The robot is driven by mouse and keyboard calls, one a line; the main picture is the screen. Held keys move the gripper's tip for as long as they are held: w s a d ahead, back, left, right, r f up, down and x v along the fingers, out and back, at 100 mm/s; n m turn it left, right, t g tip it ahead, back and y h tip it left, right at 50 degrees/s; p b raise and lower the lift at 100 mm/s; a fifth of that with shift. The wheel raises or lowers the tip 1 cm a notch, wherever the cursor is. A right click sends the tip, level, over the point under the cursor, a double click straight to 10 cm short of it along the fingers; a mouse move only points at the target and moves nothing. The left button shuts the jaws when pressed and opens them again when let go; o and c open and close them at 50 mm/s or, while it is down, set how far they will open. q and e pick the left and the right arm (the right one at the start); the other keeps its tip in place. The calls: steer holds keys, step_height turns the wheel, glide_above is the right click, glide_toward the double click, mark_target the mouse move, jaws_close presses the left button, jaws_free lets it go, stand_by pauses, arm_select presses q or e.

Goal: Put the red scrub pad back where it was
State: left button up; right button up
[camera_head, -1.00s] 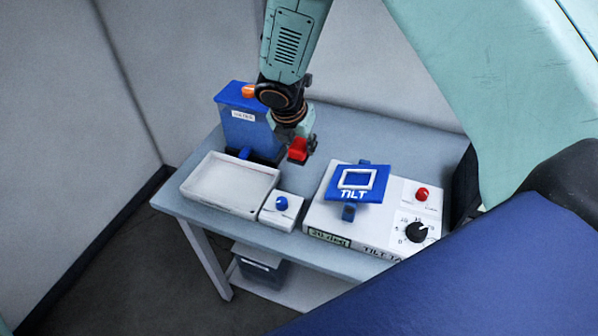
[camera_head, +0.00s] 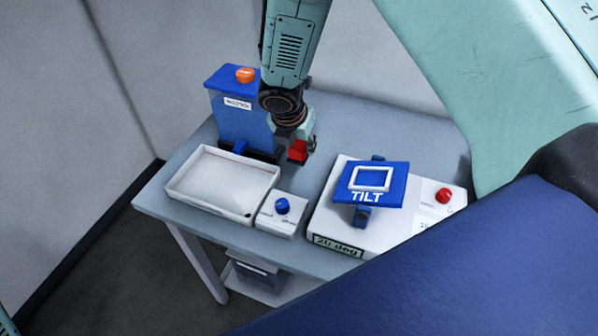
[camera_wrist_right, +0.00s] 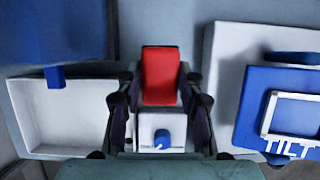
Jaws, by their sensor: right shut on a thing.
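The red scrub pad (camera_head: 298,150) is held in my right gripper (camera_head: 301,140), which is shut on it. In the head view the pad is over the table, to the right of the blue dispenser's base and behind the small knob box. I cannot tell how far it is above the tabletop. My left gripper is not in view.
On the table (camera_head: 400,125) stand a blue dispenser (camera_head: 238,122) with an orange knob, a white tray (camera_head: 205,213), a small knob box (camera_head: 277,226) and a white tilt device (camera_head: 325,222) with a blue plate. The back right tabletop is clear.

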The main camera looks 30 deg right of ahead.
mark_target(302, 156)
steer(key=f, duration=0.3)
steer(key=shift+s+d+f+b, duration=0.1)
steer(key=shift+s+d+b, duration=0.05)
steer(key=shift+s+b, duration=0.2)
steer(key=shift+w+d+f, duration=0.1)
steer(key=shift+w+f, duration=0.05)
steer(key=shift+f, duration=0.15)
steer(key=f, duration=0.1)
steer(key=f+b, duration=0.1)
steer(key=f, duration=0.1)
steer(key=shift+w+a+f, duration=0.2)
steer(key=shift+f, duration=0.25)
steer(key=shift+s+r, duration=0.1)
steer(key=shift+s, duration=0.05)
steer(key=shift+d, duration=0.15)
